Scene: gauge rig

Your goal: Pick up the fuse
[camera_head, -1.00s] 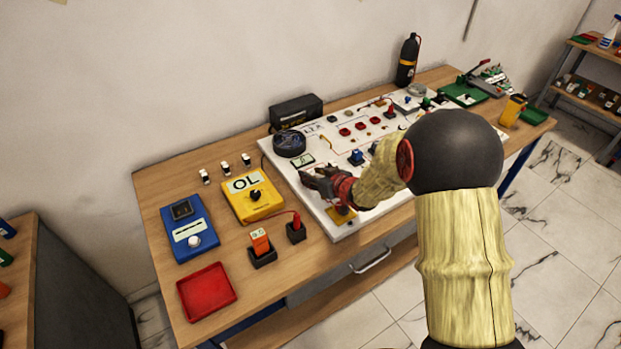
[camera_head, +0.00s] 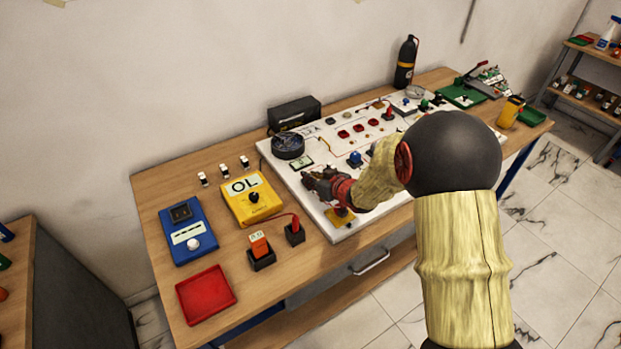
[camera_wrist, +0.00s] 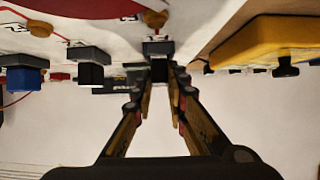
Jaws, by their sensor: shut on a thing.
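My gripper (camera_head: 312,182) is over the front left part of the white board (camera_head: 325,222). In the wrist view my gripper (camera_wrist: 160,82) has its fingers closed in on a small dark block (camera_wrist: 159,70), apparently the fuse. The block is against a grey holder (camera_wrist: 158,48) on the board; I cannot tell whether it is clear of it. In the head view my gripper hides the fuse. Several small black and white pieces (camera_head: 224,169) stand behind the yellow meter (camera_head: 250,203).
A blue instrument (camera_head: 185,232), a red tray (camera_head: 206,295) and a dark stand with an orange piece (camera_head: 261,250) are on the left of the bench. A black cable reel (camera_head: 288,145) stands close behind my gripper. A black bottle (camera_head: 406,62) stands at the back.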

